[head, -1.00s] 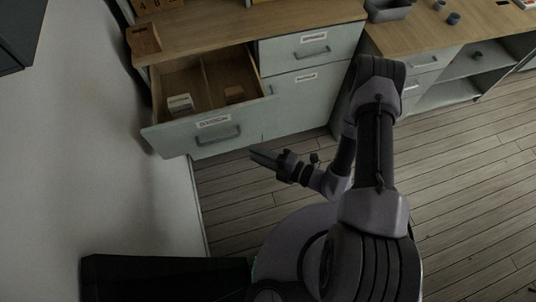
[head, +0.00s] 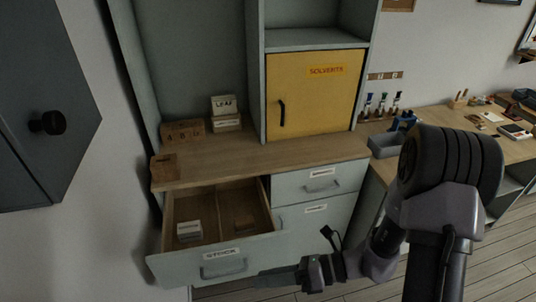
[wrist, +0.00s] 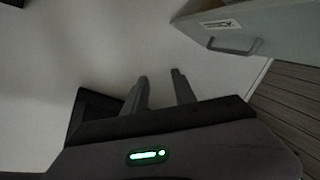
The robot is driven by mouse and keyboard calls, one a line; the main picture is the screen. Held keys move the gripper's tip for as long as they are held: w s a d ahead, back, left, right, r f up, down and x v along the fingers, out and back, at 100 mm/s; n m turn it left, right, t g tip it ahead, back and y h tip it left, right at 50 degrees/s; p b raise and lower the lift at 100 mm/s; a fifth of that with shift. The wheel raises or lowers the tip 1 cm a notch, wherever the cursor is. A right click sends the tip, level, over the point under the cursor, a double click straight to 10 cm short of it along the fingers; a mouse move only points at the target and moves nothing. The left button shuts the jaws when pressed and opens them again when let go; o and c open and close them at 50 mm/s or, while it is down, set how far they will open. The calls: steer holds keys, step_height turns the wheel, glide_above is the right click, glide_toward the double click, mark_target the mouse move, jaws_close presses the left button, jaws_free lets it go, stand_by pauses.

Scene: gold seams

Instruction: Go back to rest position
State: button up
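My gripper (head: 285,277) is in front of the open drawer in the head view, low and near the drawer's front panel. In the wrist view my gripper (wrist: 161,88) shows two fingers set apart with nothing between them. The open drawer (head: 222,262) has a label and a handle, and its front also shows at the top right of the wrist view (wrist: 262,35).
A wooden counter (head: 255,152) holds wooden blocks (head: 184,131) and a white stacked box (head: 225,112). A yellow SOLVENTS cabinet (head: 315,95) is shut. A grey bin (head: 386,146) and bottles stand at the right. A dark cabinet (head: 45,110) hangs at the left. Plank floor lies at the lower right.

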steer(key=s+d+r+n+t+h, duration=0.2)
steer(key=d+r+n+h, duration=0.1)
steer(key=r+n, duration=0.3)
steer(key=s+d+r+n+t+h, duration=0.2)
steer(key=r+n+h, duration=0.3)
steer(key=n, duration=0.4)
steer(key=s+d+r+n+t+h, duration=0.2)
steer(key=s+d+r+n+h, duration=0.2)
steer(key=r+n, duration=0.4)
steer(key=shift+d+h+b, duration=0.4)
steer(key=shift+s+a, duration=0.1)
